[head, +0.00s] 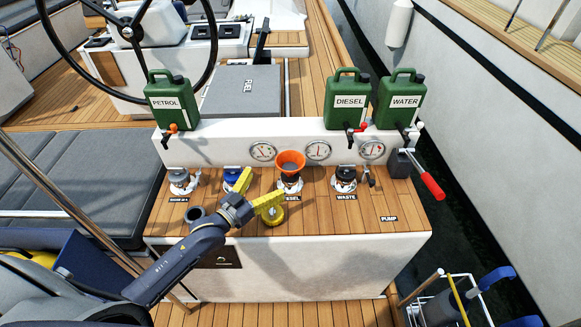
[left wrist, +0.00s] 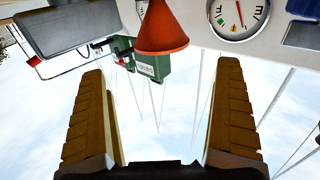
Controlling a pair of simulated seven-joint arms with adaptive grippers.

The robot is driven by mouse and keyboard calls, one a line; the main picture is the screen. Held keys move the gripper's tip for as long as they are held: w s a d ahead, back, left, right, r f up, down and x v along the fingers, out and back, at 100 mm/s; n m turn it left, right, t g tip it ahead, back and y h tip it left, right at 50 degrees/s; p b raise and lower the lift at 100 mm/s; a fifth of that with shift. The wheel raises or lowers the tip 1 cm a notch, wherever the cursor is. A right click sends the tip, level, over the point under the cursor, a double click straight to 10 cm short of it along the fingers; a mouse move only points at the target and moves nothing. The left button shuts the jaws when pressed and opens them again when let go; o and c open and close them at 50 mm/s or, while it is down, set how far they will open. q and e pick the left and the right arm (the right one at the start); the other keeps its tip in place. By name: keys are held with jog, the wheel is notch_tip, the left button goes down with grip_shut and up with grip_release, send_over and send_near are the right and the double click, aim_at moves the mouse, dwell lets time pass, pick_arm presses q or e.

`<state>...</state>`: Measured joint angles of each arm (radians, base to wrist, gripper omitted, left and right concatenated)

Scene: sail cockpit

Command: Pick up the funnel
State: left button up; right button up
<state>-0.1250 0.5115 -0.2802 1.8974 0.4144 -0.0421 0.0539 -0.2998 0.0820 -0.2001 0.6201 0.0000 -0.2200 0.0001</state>
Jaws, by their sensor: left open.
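The orange funnel (head: 290,162) stands upright, wide mouth up, over the middle filler labelled DIESEL on the wooden top of the console (head: 330,215). My left gripper (head: 270,205), with yellow fingers, is just in front of the funnel and a little to its left, low over the console top. It is open and empty. In the left wrist view, the funnel (left wrist: 163,32) appears upside down beyond the open fingertips (left wrist: 160,72), apart from them. The funnel's lower end is partly hidden in the head view. My right gripper is not in view.
Other fillers stand beside the funnel, with a blue one (head: 237,178) left and a black one (head: 345,177) right. Gauges line the white panel behind. Green PETROL (head: 171,98), DIESEL (head: 346,100) and WATER (head: 401,98) cans stand above. A red-handled pump lever (head: 428,178) sticks out right.

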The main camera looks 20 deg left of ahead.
aim_at(290, 160)
pick_arm(q)
jog(key=shift+f+x, duration=0.2)
jog(key=shift+x, duration=6.2)
jog(key=shift+a, duration=0.2)
jog(key=shift+c, duration=0.2)
jog(key=c, duration=1.4)
jog(key=shift+r, duration=0.15)
notch_tip(290, 160, up, 23)
jog(key=shift+f, duration=0.15)
